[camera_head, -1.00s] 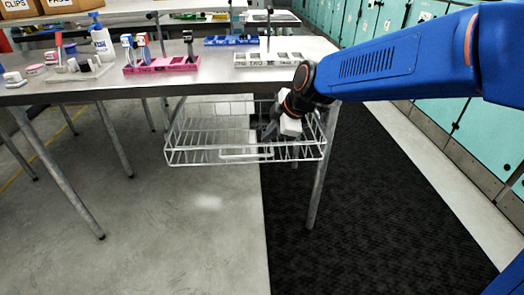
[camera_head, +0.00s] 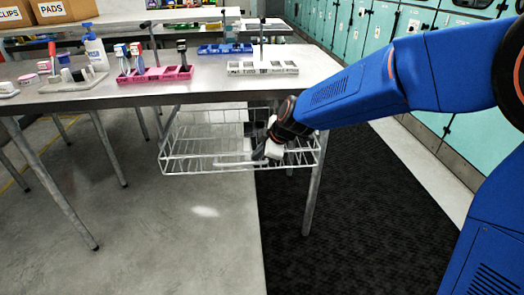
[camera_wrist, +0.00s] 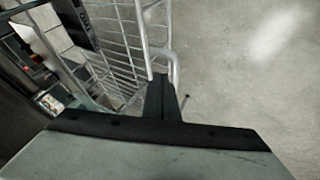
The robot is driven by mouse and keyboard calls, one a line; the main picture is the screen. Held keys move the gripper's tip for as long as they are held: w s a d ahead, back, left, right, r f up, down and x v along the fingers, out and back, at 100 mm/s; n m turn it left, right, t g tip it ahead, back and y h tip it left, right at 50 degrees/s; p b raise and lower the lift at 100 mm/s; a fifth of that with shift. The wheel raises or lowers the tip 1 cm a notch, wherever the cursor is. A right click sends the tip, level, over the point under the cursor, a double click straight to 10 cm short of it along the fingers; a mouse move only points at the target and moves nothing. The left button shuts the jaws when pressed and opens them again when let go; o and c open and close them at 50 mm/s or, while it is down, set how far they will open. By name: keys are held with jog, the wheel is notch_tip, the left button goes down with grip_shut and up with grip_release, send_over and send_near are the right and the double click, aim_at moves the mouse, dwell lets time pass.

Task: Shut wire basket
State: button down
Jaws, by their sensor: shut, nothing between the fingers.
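The white wire basket (camera_head: 190,170) hangs under the metal table and sticks out in front of the table's front edge. A wire handle loop (camera_head: 234,163) is at its front. My gripper (camera_head: 261,153) is at the basket's front side, right of the middle, and hides part of the wires there. In the wrist view the fingertips of my gripper (camera_wrist: 160,88) are together with nothing between them. They are close beside a bent wire bar (camera_wrist: 174,68) of the basket (camera_wrist: 120,40); I cannot tell if they touch.
The table (camera_head: 130,95) carries a pink tray (camera_head: 155,77), a white tray (camera_head: 263,69), a blue tray (camera_head: 226,49) and a spray bottle (camera_head: 95,50). A table leg (camera_head: 314,190) stands right of the basket. The floor in front is clear.

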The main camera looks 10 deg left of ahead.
jog(key=shift+w+a+f, duration=0.1)
jog(key=shift+a+f, duration=0.05)
jog(key=shift+f, duration=0.1)
jog(key=shift+w, duration=0.1)
jog(key=w, duration=0.2)
jog(key=w+a, duration=0.1)
jog(key=w, duration=0.2)
jog(key=w+a, duration=0.1)
jog(key=w, duration=0.1)
jog(key=shift+w, duration=0.4)
jog(key=shift+w+r, duration=0.15)
jog(key=shift+w, duration=0.3)
